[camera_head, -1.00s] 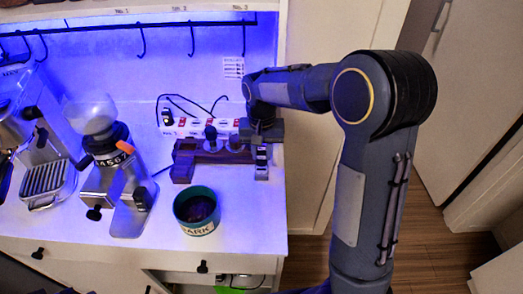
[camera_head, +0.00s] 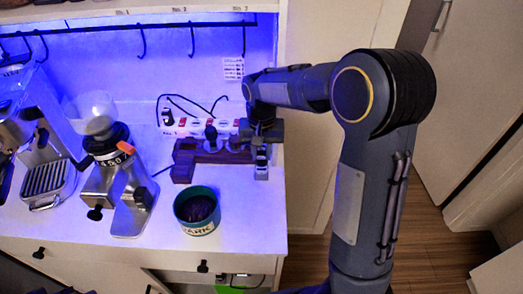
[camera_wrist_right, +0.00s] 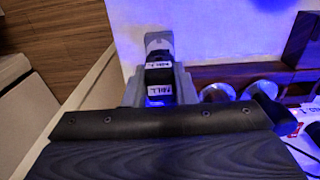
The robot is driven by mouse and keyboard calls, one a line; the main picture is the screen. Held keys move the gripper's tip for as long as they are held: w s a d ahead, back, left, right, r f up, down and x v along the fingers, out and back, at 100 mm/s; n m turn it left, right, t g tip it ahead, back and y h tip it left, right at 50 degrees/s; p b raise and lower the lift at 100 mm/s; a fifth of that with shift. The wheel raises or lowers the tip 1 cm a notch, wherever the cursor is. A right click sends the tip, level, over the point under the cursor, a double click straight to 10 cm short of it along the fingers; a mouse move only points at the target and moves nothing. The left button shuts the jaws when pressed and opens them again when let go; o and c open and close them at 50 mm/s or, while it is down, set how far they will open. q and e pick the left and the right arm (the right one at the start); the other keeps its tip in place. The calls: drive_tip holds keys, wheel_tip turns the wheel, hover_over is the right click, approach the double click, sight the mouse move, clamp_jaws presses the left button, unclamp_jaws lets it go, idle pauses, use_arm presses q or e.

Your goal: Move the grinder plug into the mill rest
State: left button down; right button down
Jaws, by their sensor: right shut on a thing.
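My right gripper (camera_head: 262,150) is at the back right of the counter, pointing down. In the right wrist view its grey fingers (camera_wrist_right: 160,88) are shut on a small black plug (camera_wrist_right: 159,77) with a white label that seems to read MILL. Just beyond the plug is a grey piece (camera_wrist_right: 158,42), which also shows below the gripper in the head view (camera_head: 261,173); it may be the mill rest. Whether the plug touches or sits in it I cannot tell. The grinder (camera_head: 118,178) stands at the left on the counter. My left gripper is not in view.
A wooden stand (camera_head: 184,160) with round tools is left of the gripper. Behind it is a white power strip (camera_head: 202,126) with red switches and a black cord. A dark green-rimmed bin (camera_head: 197,213) stands in front. The espresso machine (camera_head: 45,165) is far left.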

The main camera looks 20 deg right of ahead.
sight(261, 159)
drive_tip(key=shift+f+b, duration=1.1)
drive_tip(key=shift+f, duration=0.55)
drive_tip(key=c, duration=1.1)
unclamp_jaws()
wheel_tip(261, 159, up, 8)
drive_tip(key=shift+f, duration=0.1)
